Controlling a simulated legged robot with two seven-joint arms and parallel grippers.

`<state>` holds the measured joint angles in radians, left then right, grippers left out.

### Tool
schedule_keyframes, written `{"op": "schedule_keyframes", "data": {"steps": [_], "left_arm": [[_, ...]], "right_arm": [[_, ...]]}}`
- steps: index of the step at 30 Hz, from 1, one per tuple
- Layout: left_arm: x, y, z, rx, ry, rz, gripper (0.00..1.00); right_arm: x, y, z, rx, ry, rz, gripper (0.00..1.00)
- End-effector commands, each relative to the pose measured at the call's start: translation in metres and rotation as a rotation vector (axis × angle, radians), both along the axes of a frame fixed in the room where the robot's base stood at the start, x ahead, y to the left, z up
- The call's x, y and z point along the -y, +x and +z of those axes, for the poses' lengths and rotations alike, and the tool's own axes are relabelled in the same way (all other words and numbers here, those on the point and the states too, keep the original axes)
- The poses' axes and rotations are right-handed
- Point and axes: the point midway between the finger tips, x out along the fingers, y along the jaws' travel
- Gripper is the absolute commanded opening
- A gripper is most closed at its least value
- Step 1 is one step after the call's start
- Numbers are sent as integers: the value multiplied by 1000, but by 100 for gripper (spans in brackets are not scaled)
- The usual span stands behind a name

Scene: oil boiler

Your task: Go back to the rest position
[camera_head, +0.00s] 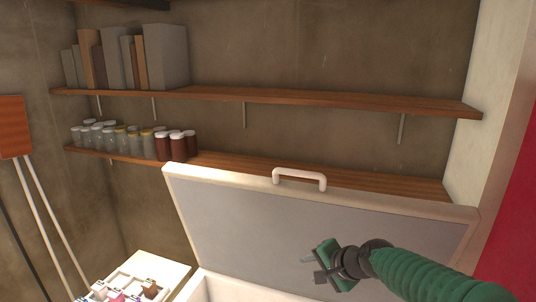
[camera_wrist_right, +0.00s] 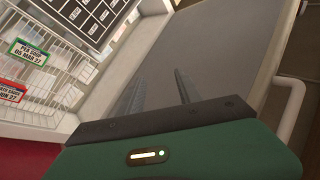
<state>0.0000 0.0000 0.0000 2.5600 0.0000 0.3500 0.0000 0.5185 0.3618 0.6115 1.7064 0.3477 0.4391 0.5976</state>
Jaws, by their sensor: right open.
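My right gripper (camera_head: 312,269) is in the lower right of the head view, at the end of a green arm. It is in front of the grey inner face of a raised white lid (camera_head: 250,215). In the right wrist view the two fingers of the right gripper (camera_wrist_right: 158,90) stand apart with nothing between them. The lid's white handle (camera_head: 300,176) is on its top edge, apart from the gripper. The handle also shows at the right of the wrist view (camera_wrist_right: 291,112). My left gripper is not in view.
A white chest (camera_head: 212,288) lies under the lid. A wire basket (camera_wrist_right: 45,70) with labels shows in the wrist view. Wooden shelves hold books (camera_head: 120,57) and several jars (camera_head: 135,142) behind. A white tray (camera_head: 165,268) with small items stands at lower left. A red surface (camera_head: 515,230) is at right.

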Motion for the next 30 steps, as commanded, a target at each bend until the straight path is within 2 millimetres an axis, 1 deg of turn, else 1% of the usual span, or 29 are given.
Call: {"op": "schedule_keyframes", "data": {"steps": [1, 2, 3, 5, 6, 8, 9, 11, 12, 14, 15, 18, 21, 24, 30], "left_arm": [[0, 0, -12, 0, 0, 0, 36], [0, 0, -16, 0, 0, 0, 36], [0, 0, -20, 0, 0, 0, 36], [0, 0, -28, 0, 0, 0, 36], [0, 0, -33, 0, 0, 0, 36], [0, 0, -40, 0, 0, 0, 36], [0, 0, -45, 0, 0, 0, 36], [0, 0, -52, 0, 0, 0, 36], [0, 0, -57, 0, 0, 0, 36], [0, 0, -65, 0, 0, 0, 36], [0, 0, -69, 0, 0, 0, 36], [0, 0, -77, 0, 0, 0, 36], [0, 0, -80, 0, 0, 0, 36], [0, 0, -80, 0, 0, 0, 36], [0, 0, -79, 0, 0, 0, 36]], "right_arm": [[-2, -18, -32, -23, -74, 45, 41], [0, -28, -46, -35, -120, 74, 41], [2, -43, -65, -52, -179, 112, 41], [7, -66, -93, -79, -266, 174, 41], [12, -82, -110, -96, -322, 216, 41], [19, -108, -136, -123, -401, 280, 41], [25, -125, -151, -140, -449, 324, 41], [33, -152, -174, -169, -517, 394, 41], [38, -171, -189, -187, -559, 441, 41], [47, -199, -208, -213, -615, 512, 41], [52, -217, -221, -229, -646, 559, 41], [62, -254, -243, -260, -701, 656, 41], [67, -278, -255, -278, -730, 721, 41], [69, -287, -258, -285, -740, 745, 41], [69, -287, -258, -285, -739, 746, 41]]}}
